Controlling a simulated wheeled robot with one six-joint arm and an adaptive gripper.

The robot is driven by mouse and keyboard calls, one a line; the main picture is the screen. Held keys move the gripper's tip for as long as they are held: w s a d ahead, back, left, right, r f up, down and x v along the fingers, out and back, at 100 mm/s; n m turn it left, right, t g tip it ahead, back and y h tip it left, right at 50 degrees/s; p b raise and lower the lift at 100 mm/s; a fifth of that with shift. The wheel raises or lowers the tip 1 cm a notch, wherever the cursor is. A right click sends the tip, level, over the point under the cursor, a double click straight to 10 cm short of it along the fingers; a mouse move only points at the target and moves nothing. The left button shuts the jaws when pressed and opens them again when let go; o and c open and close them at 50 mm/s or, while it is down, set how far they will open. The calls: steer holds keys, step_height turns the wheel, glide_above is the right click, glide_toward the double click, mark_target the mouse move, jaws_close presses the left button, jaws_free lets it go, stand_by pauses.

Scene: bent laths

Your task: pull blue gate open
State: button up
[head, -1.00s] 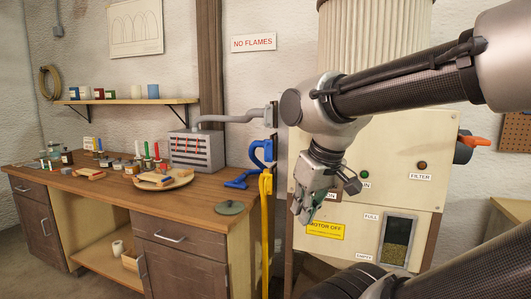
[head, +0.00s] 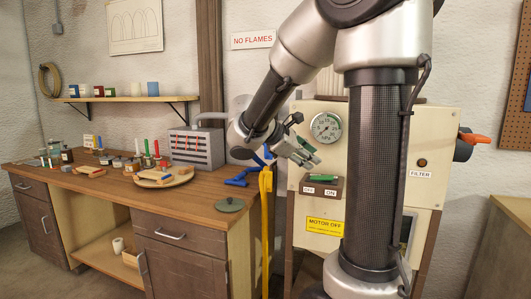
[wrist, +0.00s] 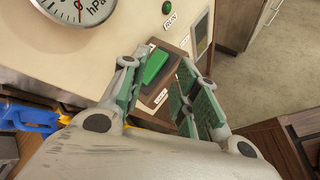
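The blue gate part (head: 236,182) shows beside the right end of the bench, below the grey duct. My wrist hides much of its upper part in the head view. A blue piece also shows at the left edge of the wrist view (wrist: 32,115), to the left of my gripper. My gripper (head: 308,154) is in front of the cream machine panel, to the right of the blue part and apart from it. In the wrist view its fingers (wrist: 158,80) are spread, with nothing held. Behind them is a green rocker switch (wrist: 157,66).
The cream panel (head: 308,112) carries a pressure gauge (head: 326,128), and an OFF/ON switch plate (head: 320,187). A yellow strap-like piece (head: 265,225) hangs at the bench end.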

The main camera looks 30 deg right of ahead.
steer(key=w+a+f+n+t+h, duration=0.1)
steer(key=w+a+n+t+h, duration=0.2)
steer(key=w, duration=0.4)
steer(key=w+a+f+n+t, duration=0.1)
steer(key=w+f+n+t, duration=0.1)
steer(key=w+n, duration=0.45)
steer(key=w+a+f+n+t+h, duration=0.1)
steer(key=w+a+n+t+h, duration=0.15)
steer(key=w, duration=0.55)
steer(key=shift+n+t+y, duration=0.25)
steer(key=shift+n+y, duration=0.15)
steer(key=shift+y, duration=0.05)
steer(key=x, duration=0.8)
steer(key=shift+w+d+f, duration=0.1)
steer(key=shift+d+f, duration=0.05)
steer(key=shift+d, duration=0.05)
jaws_close()
